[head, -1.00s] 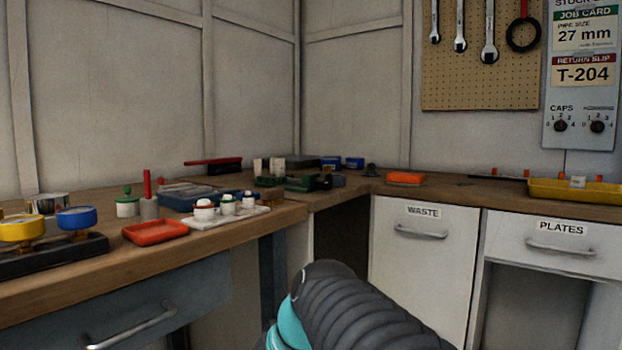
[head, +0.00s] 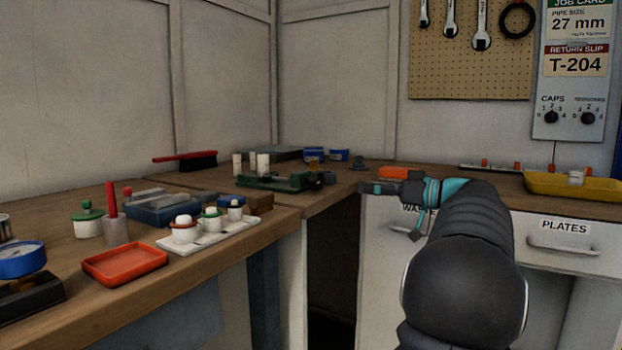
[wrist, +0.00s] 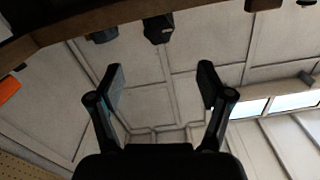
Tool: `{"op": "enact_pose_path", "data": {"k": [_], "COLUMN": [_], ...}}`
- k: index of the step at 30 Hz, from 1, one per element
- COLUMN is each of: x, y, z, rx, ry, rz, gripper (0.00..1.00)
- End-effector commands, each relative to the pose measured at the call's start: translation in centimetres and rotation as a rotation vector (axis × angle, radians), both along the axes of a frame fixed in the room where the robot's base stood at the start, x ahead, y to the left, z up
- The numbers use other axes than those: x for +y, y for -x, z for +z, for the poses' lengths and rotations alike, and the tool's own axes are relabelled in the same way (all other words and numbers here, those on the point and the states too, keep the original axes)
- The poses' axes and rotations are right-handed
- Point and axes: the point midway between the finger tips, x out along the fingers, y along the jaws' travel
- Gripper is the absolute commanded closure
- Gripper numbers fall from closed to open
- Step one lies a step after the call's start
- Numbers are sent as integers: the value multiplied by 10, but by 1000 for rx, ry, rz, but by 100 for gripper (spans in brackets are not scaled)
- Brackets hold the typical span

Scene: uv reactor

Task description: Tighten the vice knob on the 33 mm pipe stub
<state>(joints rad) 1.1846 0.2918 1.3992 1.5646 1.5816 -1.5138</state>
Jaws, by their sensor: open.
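A dark green vice (head: 272,183) lies on the back bench near the corner, with a dark part at its right end. Pale upright pipe stubs (head: 263,164) stand at or just behind it; I cannot tell whether one is clamped. Their sizes cannot be read, and I cannot make out the vice knob for sure. My gripper (head: 366,188) is right of the vice, apart from it, near the bench's front edge and pointing left. In the wrist view its two fingers (wrist: 162,78) are spread, with nothing between them.
An orange tray (head: 126,264), capped jars on a white plate (head: 222,237) and a blue box (head: 165,209) crowd the left bench. A red brush (head: 190,159) lies behind. An orange block (head: 396,172) is behind my gripper. A yellow tray (head: 572,186) sits right. The job card (head: 577,22) reads 27 mm.

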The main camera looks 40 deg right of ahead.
Motion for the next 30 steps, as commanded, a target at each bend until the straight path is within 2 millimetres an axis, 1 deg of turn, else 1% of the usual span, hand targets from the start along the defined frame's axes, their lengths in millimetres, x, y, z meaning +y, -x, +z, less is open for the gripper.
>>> {"op": "enact_pose_path", "data": {"k": [2,5,8,18,21,25,30], "x": [-2,1,8,33,39,45,48], "y": [-1,-11,-26,-85,-100,-114,-123], "z": [2,2,2,2,2,2,1], "rx": [-10,-10,-8,-7,-6,-7,-6], "ry": [5,5,4,2,3,4,4], "rz": [-3,-5,-5,-3,-3,-3,-6], "gripper": [21,21,21,21,21,21,21]}}
